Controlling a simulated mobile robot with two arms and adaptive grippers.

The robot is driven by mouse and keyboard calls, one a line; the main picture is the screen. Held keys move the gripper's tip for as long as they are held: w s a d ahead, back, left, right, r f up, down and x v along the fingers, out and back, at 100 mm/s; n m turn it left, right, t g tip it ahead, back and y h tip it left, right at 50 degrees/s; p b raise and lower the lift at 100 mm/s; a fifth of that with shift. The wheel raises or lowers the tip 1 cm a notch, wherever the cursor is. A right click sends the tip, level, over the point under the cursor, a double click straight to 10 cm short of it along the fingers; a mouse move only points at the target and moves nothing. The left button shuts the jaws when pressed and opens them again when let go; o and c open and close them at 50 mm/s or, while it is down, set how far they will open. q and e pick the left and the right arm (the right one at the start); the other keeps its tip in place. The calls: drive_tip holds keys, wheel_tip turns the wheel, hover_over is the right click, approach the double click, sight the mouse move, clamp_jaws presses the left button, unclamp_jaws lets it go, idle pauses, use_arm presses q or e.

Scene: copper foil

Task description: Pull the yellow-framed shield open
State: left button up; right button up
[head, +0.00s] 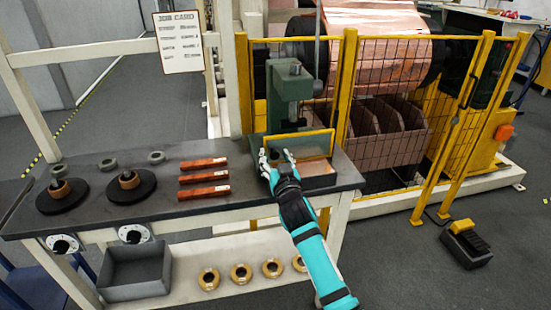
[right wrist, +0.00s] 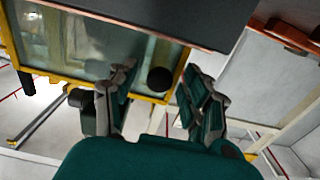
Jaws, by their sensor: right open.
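The yellow-framed shield (head: 308,147) is a clear pane in a yellow frame, in front of the green bench press (head: 288,95). In the right wrist view the shield (right wrist: 75,40) fills the upper left, and a round black knob (right wrist: 160,79) shows near its frame. My right gripper (head: 276,156) is at the left end of the shield, with fingers apart. In the wrist view the knob appears between the two fingertips; I cannot tell whether they touch it. My left gripper is not in view.
The dark workbench (head: 250,190) carries several copper bars (head: 204,176) and two black discs with copper rings (head: 125,184). A yellow mesh fence (head: 390,130) stands behind to the right. A job card (head: 180,42) hangs behind the bench. A grey bin (head: 135,275) sits on the lower shelf.

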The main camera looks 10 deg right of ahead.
clamp_jaws()
idle(0.3)
drive_tip(key=shift+s, duration=0.1)
